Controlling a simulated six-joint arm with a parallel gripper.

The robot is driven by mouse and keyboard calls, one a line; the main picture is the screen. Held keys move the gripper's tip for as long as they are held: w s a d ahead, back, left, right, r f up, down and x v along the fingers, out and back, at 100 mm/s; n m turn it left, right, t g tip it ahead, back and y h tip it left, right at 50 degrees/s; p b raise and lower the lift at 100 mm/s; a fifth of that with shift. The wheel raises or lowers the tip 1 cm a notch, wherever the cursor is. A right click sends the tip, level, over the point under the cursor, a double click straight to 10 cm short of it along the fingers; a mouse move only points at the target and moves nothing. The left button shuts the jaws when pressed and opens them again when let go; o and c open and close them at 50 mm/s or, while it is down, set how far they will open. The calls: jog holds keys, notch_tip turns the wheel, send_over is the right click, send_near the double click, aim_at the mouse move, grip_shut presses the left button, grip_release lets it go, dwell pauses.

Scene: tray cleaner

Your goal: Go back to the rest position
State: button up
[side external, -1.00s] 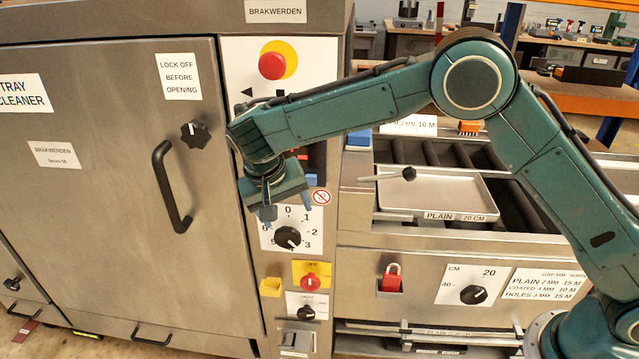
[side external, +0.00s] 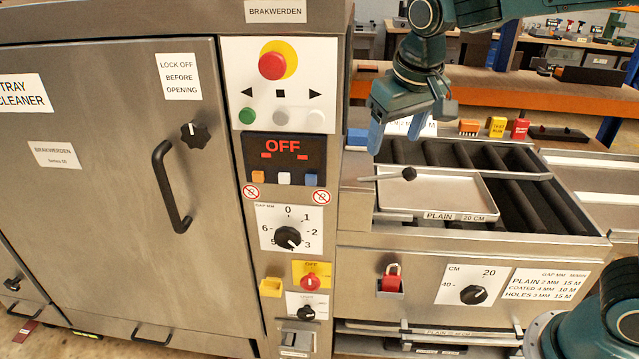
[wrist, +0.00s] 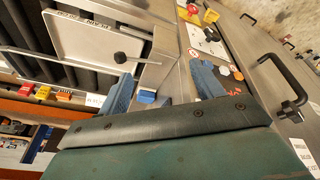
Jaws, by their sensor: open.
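My gripper (side external: 402,134) hangs in the air in the side view, above the left end of the roller bed and just right of the control panel. Its two blue fingers are apart with nothing between them. The wrist view also shows the open fingers (wrist: 162,88), with a small blue block (wrist: 146,97) beyond them. The tray cleaner (side external: 110,240) stands at the left with its door closed. Its display (side external: 284,150) reads OFF. The gap dial (side external: 288,238) sits below it on the panel, with its pointer toward 3.
A tray (side external: 445,196) labelled PLAIN 20 CM lies on the roller bed, with a black-knobbed rod (side external: 409,174) over it. A red padlock (side external: 391,276) hangs on the bed's front. Several coloured blocks (side external: 497,126) stand behind the rollers. The space before the door is clear.

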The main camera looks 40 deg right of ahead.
jog(key=s+d+n+t, duration=0.1)
jog(key=s+d, duration=0.1)
jog(key=s, duration=0.8)
jog(key=s+d+n+t+y, duration=0.1)
jog(key=s+d, duration=0.2)
jog(key=s, duration=0.7)
jog(key=shift+s+f+t, duration=0.3)
jog(key=shift+f, duration=0.15)
